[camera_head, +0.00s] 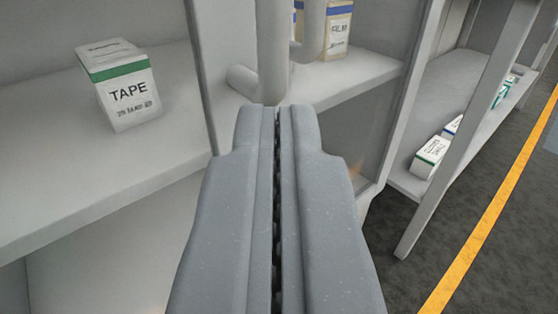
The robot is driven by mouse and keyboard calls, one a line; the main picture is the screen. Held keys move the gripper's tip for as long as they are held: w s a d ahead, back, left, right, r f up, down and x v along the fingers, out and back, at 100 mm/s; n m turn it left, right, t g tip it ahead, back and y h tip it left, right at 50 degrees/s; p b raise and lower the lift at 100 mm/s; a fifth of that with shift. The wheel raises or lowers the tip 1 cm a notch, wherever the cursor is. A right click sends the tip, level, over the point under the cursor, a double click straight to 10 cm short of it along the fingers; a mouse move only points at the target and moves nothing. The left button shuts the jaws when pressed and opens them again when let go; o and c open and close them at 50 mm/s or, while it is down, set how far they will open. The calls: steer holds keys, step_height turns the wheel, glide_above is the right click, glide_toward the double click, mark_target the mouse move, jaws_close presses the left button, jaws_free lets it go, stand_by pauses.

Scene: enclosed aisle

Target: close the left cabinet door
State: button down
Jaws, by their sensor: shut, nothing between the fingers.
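A light grey cabinet door panel (220,65) stands upright beyond my gripper, with a grey vertical bar handle (272,50) on it. I cannot tell whether this is the left door or how far it stands open. A second, similar bar (314,22) shows just right of the handle; it may be a reflection. My gripper (277,108) is shut and empty. Its tips appear just below the handle; whether they touch anything is unclear. My gripper hides the lower part of the panel.
An open shelf (80,190) at the left holds a white and green TAPE box (125,90). A yellowish box (335,30) stands on a shelf behind the handle. At the right, another shelf (440,90) holds several small boxes. Dark floor with a yellow line (495,205) is clear.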

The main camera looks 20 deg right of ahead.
mark_target(280, 64)
steer(key=shift+b+x, duration=0.7)
steer(key=shift+x, duration=1.75)
steer(key=shift+d, duration=0.1)
